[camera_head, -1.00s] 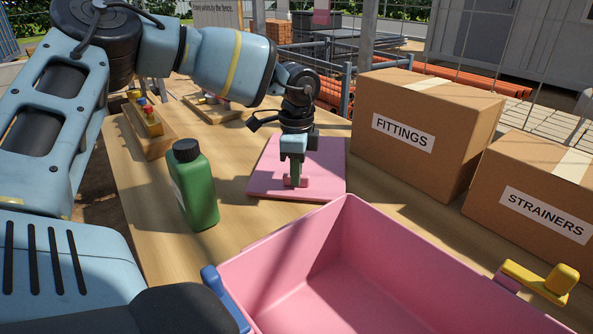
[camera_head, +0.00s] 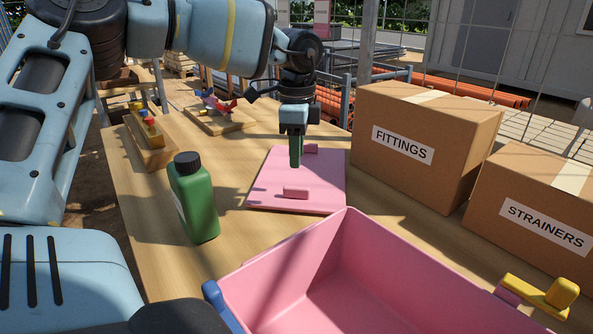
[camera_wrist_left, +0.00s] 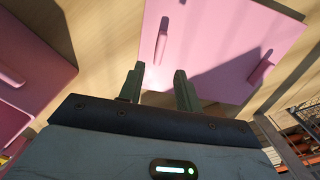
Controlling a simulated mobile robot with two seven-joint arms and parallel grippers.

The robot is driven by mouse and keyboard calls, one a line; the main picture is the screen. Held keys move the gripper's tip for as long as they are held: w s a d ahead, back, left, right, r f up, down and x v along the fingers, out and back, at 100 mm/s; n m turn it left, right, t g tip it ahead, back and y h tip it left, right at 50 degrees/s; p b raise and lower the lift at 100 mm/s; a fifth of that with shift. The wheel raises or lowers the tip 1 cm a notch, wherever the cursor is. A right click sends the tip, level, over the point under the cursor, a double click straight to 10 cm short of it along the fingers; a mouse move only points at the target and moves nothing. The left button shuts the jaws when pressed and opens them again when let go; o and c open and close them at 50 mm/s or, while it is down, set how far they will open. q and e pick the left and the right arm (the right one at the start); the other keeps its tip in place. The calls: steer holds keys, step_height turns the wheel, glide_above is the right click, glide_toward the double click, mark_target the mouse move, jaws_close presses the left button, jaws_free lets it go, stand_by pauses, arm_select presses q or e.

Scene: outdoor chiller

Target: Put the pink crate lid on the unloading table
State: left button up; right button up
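The pink crate lid (camera_head: 325,178) lies flat on the wooden table (camera_head: 245,245), behind the pink crate (camera_head: 350,290). It has two raised pink grips, a near one (camera_head: 297,192) and a far one (camera_head: 311,148). My left gripper (camera_head: 296,164) points down above the lid, clear of the near grip. In the left wrist view its two fingers (camera_wrist_left: 158,80) stand apart with nothing between them, and the lid (camera_wrist_left: 215,45) is beyond them. My right gripper is not in view.
A green bottle (camera_head: 195,198) stands left of the lid. Cardboard boxes marked FITTINGS (camera_head: 425,130) and STRAINERS (camera_head: 535,200) stand to the right. Wooden blocks with coloured parts sit at the back left, one long block (camera_head: 150,145) near the table's left edge.

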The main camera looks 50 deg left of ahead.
arm_select(q)
steer(key=shift+r, duration=2)
steer(key=shift+f, duration=0.1)
